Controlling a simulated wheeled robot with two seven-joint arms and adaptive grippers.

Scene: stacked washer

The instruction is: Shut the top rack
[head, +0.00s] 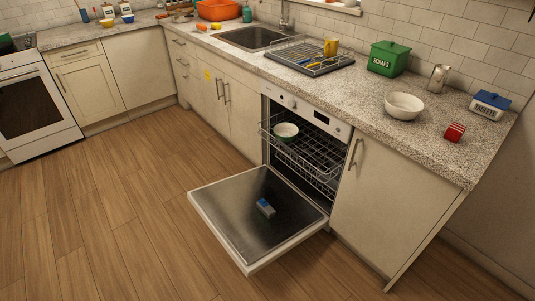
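The dishwasher is built in under the counter, with its door (236,222) folded down open above the floor. The top rack (296,155) is a wire basket that sticks out a little past the front of the opening. A pale green and white bowl (286,131) sits in the top rack at its left side. A second wire rack (317,179) shows below it inside the machine. A small blue and grey block (265,208) lies on the inner face of the open door. Neither of my grippers is in the head view.
The counter above holds a drying rack (308,58) with a yellow mug, a green scraps bin (388,58), a white bowl (404,106), and a red block (455,132). Cabinets flank the dishwasher. The wooden floor (120,220) to the left is clear.

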